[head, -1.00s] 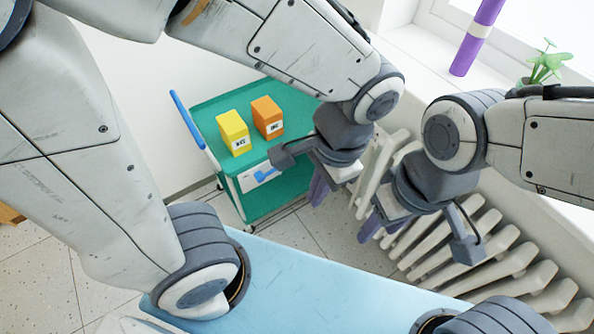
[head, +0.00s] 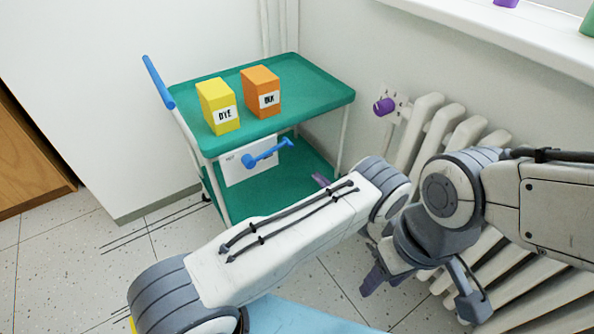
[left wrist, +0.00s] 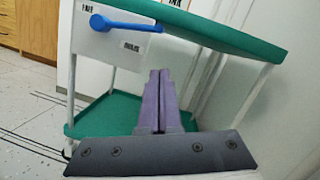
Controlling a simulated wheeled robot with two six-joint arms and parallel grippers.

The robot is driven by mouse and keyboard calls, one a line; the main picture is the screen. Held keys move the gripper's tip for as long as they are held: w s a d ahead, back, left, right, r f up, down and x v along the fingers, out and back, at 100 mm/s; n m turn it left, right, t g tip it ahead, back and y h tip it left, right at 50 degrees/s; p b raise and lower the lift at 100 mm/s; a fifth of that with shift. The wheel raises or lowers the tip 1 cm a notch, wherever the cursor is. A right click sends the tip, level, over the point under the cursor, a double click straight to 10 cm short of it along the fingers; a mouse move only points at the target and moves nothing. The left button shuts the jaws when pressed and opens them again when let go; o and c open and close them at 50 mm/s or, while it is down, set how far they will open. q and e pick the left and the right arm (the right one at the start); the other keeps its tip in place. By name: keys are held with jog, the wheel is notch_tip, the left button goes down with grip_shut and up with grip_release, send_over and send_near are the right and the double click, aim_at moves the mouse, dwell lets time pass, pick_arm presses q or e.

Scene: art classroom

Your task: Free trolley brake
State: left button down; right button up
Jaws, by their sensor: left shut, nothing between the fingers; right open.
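The green two-shelf trolley (head: 300,85) stands against the wall. A white plate (head: 235,172) under its top shelf carries a blue lever (head: 267,155); its arm points right and slightly up from its pivot. In the left wrist view the lever (left wrist: 125,23) points right, between a label at the upper left, seemingly "FREE", and a blurred lower label. My left gripper (head: 320,180) is mostly hidden behind its arm. Its purple fingers (left wrist: 158,100) are shut and empty, below and right of the lever, apart from it in the picture. My right gripper (head: 372,278) is open near the radiator.
A yellow box (head: 218,106) and an orange box (head: 262,92) stand on the top shelf. A white radiator (head: 470,135) and a purple knob (head: 384,106) are right of the trolley. A light blue surface (head: 300,315) lies at the bottom. Floor (head: 60,245) is clear at left.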

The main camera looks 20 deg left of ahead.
pick_arm(q)
notch_tip(320, 180, down, 2)
jog(key=shift+w+d+f+m+t, duration=0.2)
jog(key=shift+m+t, duration=0.2)
jog(key=shift+t, duration=0.2)
pick_arm(e)
jog(key=shift+f, duration=0.5)
pick_arm(q)
jog(key=shift+a, duration=0.1)
jog(key=w+a+r+b, duration=0.2)
jog(key=w+a+r, duration=0.2)
jog(key=a, duration=0.5)
notch_tip(320, 180, up, 2)
pick_arm(e)
jog(key=shift+f, duration=0.9)
